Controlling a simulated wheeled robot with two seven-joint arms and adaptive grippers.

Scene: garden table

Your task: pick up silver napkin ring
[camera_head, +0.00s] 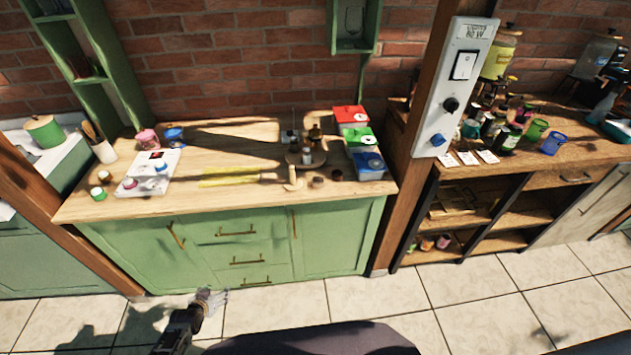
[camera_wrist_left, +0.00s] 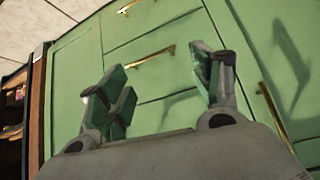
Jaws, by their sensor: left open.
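I cannot make out a silver napkin ring in either view; some small items on the wooden worktop (camera_head: 235,178) are too small to tell. My left gripper (camera_head: 213,299) is low in front of the green cabinet, over the tiled floor and below the worktop edge. In the left wrist view its two fingers (camera_wrist_left: 165,88) are spread apart with nothing between them, facing the green drawers. My right gripper does not show.
The green cabinet (camera_head: 325,243) has brass handles. On its top are a white board (camera_head: 150,171), a yellow strip (camera_head: 230,178), a round wooden stand (camera_head: 306,160) with bottles, and red, green and blue boxes (camera_head: 369,166). A post (camera_head: 398,195) separates it from a cluttered shelf unit.

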